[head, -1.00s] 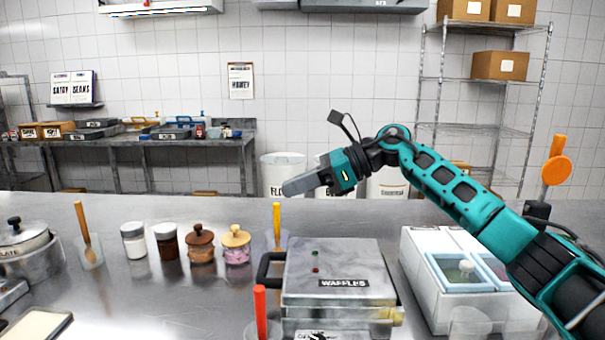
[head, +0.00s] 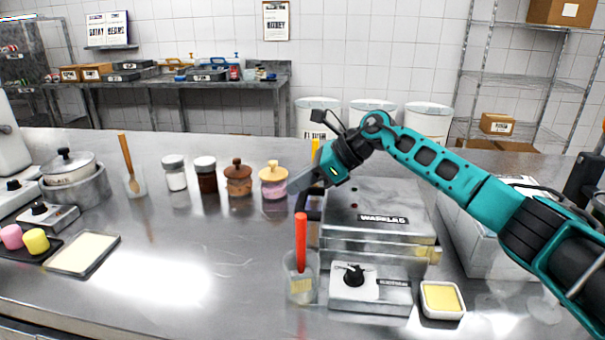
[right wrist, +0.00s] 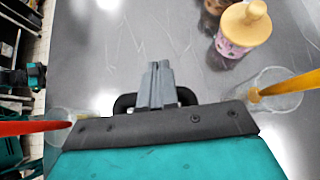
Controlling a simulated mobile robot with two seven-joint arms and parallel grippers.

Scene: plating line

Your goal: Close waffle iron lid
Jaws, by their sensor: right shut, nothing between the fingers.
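The waffle iron (head: 375,205) is a silver box with a "WAFFLES" label on its top and a control box with a black knob in front. Its lid looks down and nearly level; I cannot tell whether it is fully seated. The dark lid handle (head: 313,212) is at the left side, partly hidden by my right gripper (head: 303,181). In the right wrist view, the shut fingers (right wrist: 158,84) overlap the black handle (right wrist: 124,104); contact cannot be told. My left gripper is not in view.
A red-handled brush (head: 300,242) stands in a clear cup left of the iron. A yellow-handled tool (head: 314,152) stands behind the gripper. A pink jar with a yellow lid (head: 273,182) is close left of the fingertips. A butter dish (head: 442,298) sits front right.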

